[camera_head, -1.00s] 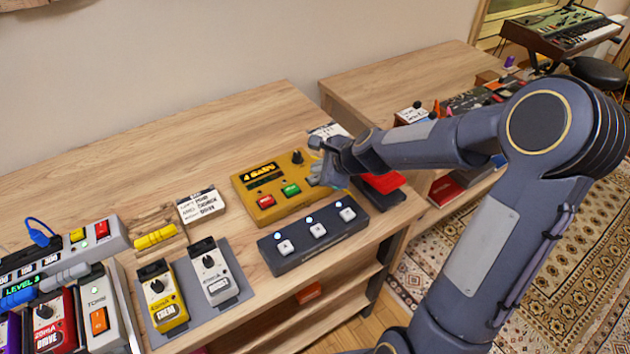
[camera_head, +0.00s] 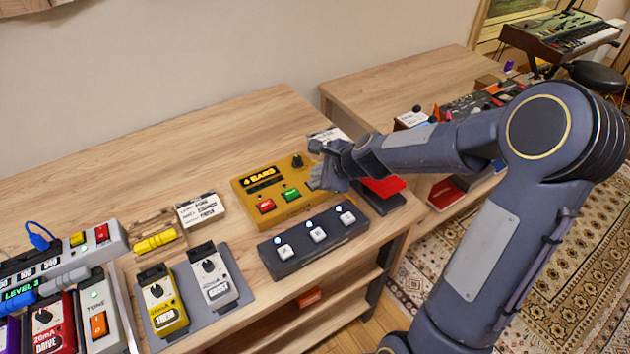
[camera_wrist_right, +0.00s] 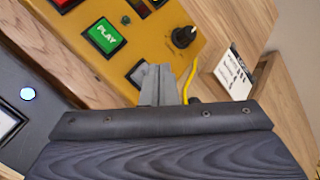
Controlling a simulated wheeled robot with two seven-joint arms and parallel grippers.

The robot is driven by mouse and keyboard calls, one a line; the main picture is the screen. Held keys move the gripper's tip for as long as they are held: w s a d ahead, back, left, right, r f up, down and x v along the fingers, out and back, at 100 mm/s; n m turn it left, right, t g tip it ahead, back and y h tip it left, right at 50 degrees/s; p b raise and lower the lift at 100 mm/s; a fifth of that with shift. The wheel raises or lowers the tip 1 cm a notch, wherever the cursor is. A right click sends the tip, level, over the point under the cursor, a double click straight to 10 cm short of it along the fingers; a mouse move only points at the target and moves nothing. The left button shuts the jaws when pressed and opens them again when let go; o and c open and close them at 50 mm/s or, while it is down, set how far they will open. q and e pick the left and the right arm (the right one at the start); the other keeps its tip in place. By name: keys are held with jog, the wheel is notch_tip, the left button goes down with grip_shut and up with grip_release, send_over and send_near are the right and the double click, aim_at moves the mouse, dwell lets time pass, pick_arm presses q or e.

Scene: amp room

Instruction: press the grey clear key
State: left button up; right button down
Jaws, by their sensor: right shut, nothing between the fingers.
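A yellow looper box (camera_head: 243,190) stands on the wooden bench, its display reading "4 BARS". It has a red key (camera_head: 266,206), a green key (camera_head: 291,194) and a black knob (camera_head: 297,161). My right gripper (camera_head: 316,182) is shut and empty, its tips at the right part of the box's key row. In the right wrist view, the grey fingertips (camera_wrist_right: 158,84) are over the yellow panel, right of the green PLAY key (camera_wrist_right: 105,36). Contact is unclear. My left gripper is out of view.
A dark footswitch bar (camera_head: 347,236) with several pale buttons lies in front of the looper. A red item (camera_head: 385,186) is just right of my gripper. A yellow pedal (camera_head: 162,308) and a grey pedal (camera_head: 213,286) stand left. The bench behind the looper is clear.

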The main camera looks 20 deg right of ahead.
jog(key=shift+f, duration=0.1)
dwell(0.7)
jog(key=shift+f+b, duration=0.35)
jog(key=shift+b, duration=0.1)
jog(key=shift+f+b, duration=0.5)
jog(key=shift+f, duration=0.05)
dwell(0.5)
dwell(0.4)
jog(key=shift+r+p, duration=0.9)
jog(key=shift+r, duration=0.05)
notch_tip(320, 180, up, 5)
jog(key=p, duration=0.5)
jog(key=shift+r, duration=0.1)
